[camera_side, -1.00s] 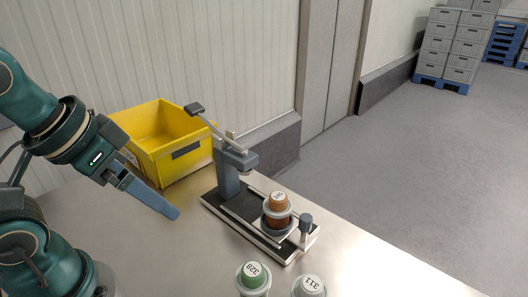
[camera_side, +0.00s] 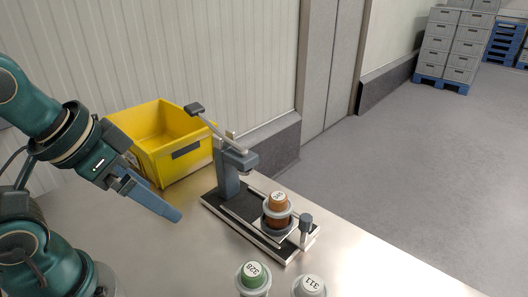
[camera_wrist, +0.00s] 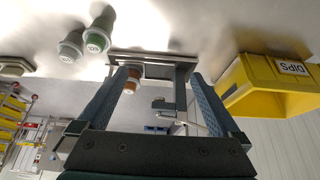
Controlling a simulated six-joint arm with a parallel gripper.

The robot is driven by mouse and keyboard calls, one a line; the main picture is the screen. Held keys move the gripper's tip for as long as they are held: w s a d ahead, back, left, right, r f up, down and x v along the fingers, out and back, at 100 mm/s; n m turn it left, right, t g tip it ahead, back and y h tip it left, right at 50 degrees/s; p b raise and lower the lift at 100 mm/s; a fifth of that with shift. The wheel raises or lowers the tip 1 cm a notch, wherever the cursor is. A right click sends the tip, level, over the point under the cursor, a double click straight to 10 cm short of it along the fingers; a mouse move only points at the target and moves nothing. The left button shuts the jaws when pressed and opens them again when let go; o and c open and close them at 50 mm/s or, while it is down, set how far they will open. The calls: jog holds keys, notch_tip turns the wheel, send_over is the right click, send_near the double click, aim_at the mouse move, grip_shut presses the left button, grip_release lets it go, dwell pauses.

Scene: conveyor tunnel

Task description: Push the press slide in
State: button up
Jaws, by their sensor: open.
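The press (camera_side: 231,172) stands on the steel table with its lever raised toward the upper left. Its slide (camera_side: 263,230) is drawn out to the front right, away from the press column, with an upright knob (camera_side: 306,225) at its outer end. An orange-brown capped cup (camera_side: 278,208) sits in the slide's holder. My gripper (camera_side: 176,216) is left of the press, apart from it, and empty. In the wrist view my gripper (camera_wrist: 158,85) has its two fingers spread wide, with the press (camera_wrist: 180,70) and the orange-brown cup (camera_wrist: 131,80) seen between and beyond them.
A yellow bin (camera_side: 165,140) stands behind, left of the press; the wrist view shows its DIPS label (camera_wrist: 292,68). A green-capped cup (camera_side: 253,276) and a grey-capped cup (camera_side: 309,287) stand at the front. The table right of the press is clear.

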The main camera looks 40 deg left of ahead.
jog(key=c, duration=0.7)
jog(key=shift+s+n, duration=0.1)
jog(key=shift+n, duration=0.4)
jog(key=shift+c, duration=1.1)
jog(key=w+r+n, duration=0.4)
jog(key=w+r, duration=0.1)
jog(key=n+g+y, duration=0.2)
jog(key=y, duration=0.1)
send_over(306, 218)
jog(key=s+d, duration=0.1)
jog(key=s, duration=0.1)
notch_tip(306, 218, down, 10)
jog(key=r, duration=0.1)
jog(key=shift+w+d+f, duration=0.1)
jog(key=shift+d+f, duration=0.05)
jog(key=shift+f, duration=0.4)
jog(key=shift+h, duration=0.3)
jog(key=shift+x, duration=2.3)
